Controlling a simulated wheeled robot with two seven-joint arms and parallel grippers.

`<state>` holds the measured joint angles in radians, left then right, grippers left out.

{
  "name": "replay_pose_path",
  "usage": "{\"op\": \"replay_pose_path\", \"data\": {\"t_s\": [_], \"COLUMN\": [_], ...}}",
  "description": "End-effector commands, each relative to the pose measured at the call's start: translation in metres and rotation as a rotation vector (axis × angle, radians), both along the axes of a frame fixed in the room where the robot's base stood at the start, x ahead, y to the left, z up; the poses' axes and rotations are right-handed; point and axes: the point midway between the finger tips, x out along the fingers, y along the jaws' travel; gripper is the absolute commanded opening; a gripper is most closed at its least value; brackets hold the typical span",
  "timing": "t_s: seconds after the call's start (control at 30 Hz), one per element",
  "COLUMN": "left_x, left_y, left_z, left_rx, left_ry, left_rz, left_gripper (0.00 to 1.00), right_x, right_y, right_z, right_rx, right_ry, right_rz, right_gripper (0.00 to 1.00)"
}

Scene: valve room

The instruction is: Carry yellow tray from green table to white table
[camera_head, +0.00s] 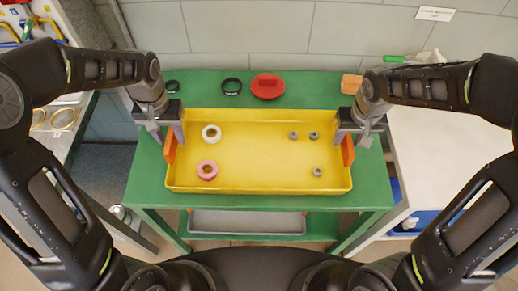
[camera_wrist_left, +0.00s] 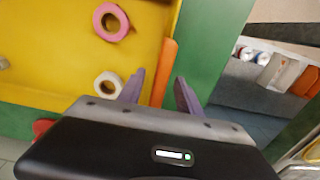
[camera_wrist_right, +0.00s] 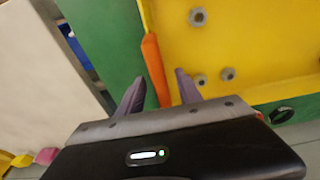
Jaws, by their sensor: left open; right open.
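The yellow tray (camera_head: 258,150) lies on the green table (camera_head: 160,192) with an orange handle at each short end. It holds a white roll (camera_head: 211,133), a pink roll (camera_head: 207,170) and several grey nuts (camera_head: 315,172). My left gripper (camera_head: 166,138) is at the left handle (camera_wrist_left: 165,68); its open fingers stand either side of that handle in the left wrist view. My right gripper (camera_head: 352,134) is at the right handle (camera_wrist_right: 155,68), its open fingers likewise on either side. The white table (camera_head: 430,150) stands at the right, partly behind my right arm.
Two black rings (camera_head: 231,86), a red round part (camera_head: 267,86) and an orange block (camera_head: 351,84) lie behind the tray. A grey tray (camera_head: 246,222) sits on the shelf below. A tool bench (camera_head: 62,117) stands at the left.

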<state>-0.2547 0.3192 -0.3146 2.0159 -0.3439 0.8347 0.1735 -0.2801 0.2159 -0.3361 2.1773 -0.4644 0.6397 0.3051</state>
Motion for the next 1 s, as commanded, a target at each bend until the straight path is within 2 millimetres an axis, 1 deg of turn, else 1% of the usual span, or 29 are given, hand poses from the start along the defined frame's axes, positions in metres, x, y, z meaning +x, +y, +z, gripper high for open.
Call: {"op": "replay_pose_path", "data": {"t_s": [0.03, 0.1, 0.23, 0.37, 0.63, 1.0], "left_x": [-0.001, -0.001, -0.001, -0.001, 0.0, 0.0], "left_y": [0.0, 0.001, 0.0, 0.001, 0.0, 0.0], "left_z": [-0.009, -0.018, -0.032, -0.037, -0.038, -0.038], "left_rx": [0.001, 0.001, 0.0, 0.0, 0.0, 0.0], "left_ry": [0.004, 0.005, 0.003, 0.001, 0.0, 0.0], "left_rz": [0.001, 0.001, 0.001, 0.001, 0.001, 0.001], "left_gripper": [0.42, 0.42, 0.42, 0.42, 0.41, 0.11], "right_x": [0.0, 0.002, 0.004, 0.005, 0.006, 0.005], "right_y": [0.0, 0.0, 0.0, 0.0, 0.0, 0.0], "right_z": [-0.009, -0.018, -0.031, -0.037, -0.037, -0.037], "right_rx": [-0.001, -0.001, 0.0, 0.0, 0.0, 0.0], "right_ry": [0.005, 0.004, 0.002, 0.0, 0.0, 0.0], "right_rz": [0.0, 0.001, 0.001, 0.0, 0.0, 0.0], "right_gripper": [0.42, 0.42, 0.42, 0.42, 0.41, 0.11]}}
